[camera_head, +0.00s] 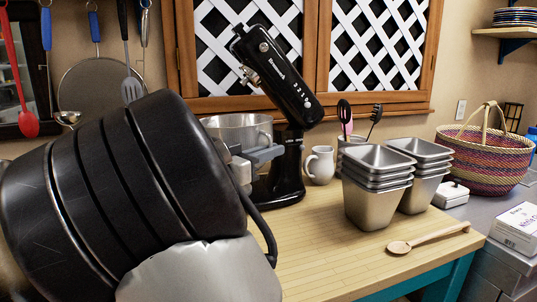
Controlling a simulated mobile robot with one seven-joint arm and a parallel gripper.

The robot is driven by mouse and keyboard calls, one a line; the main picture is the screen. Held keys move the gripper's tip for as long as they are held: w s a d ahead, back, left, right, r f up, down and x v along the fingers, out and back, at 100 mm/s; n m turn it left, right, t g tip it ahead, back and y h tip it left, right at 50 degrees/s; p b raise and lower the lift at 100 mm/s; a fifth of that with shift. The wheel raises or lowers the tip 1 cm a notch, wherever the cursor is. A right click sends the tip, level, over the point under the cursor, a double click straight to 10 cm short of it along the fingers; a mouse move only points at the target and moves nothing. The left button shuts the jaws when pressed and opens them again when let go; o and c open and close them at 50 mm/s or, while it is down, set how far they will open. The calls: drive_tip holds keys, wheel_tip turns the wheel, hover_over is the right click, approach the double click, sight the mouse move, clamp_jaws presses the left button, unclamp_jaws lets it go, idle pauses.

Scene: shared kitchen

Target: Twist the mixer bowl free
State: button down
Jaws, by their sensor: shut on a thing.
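The black stand mixer (278,78) stands on the wooden counter with its head tilted up. The silver mixer bowl (232,124) sits at the mixer below the raised head. Its lower part is hidden behind my gripper and my large dark arm. My gripper (262,155) is at the bowl's near right side, in front of the mixer column, and is shut on the bowl. The exact contact and the bowl's base are hidden.
A white pitcher (320,166) stands just right of the mixer. Stacked steel pans (377,190) and a wooden spoon (428,240) are farther right on the wooden counter (320,255). A woven basket (487,155) stands at the far right. The front middle of the counter is clear.

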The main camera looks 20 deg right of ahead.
drive_tip(key=s+a, duration=0.1)
drive_tip(key=s, duration=0.8)
drive_tip(key=shift+s+r+b, duration=0.2)
drive_tip(key=shift+r+b, duration=0.2)
drive_tip(key=shift+r, duration=0.05)
drive_tip(key=shift+d, duration=0.1)
idle(0.4)
